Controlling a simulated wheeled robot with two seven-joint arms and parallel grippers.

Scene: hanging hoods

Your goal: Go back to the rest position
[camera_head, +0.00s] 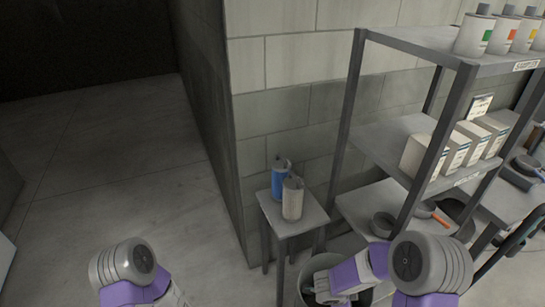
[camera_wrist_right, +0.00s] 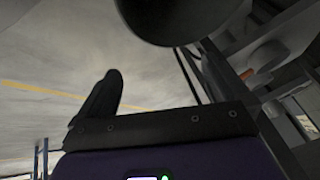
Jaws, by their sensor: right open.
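My left arm (camera_head: 125,265) comes in at the bottom left of the head view. Its gripper (camera_head: 180,298) is mostly cut off by the bottom edge, so its jaws cannot be judged. My right arm (camera_head: 425,262) comes in at the bottom right. Its right gripper (camera_head: 314,288) is open, low over a round grey bin (camera_head: 323,262) beside the shelf. In the right wrist view one dark finger (camera_wrist_right: 100,100) shows, with nothing seen held. A dark rounded shape (camera_wrist_right: 180,18) fills the top of that view.
A small table (camera_head: 310,216) holds a blue bottle (camera_head: 285,184) and a pale bottle (camera_head: 293,200). A metal shelf (camera_head: 395,140) with white boxes (camera_head: 455,152) and several bottles (camera_head: 474,34) stands close on the right. Open floor (camera_head: 100,170) lies at the left.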

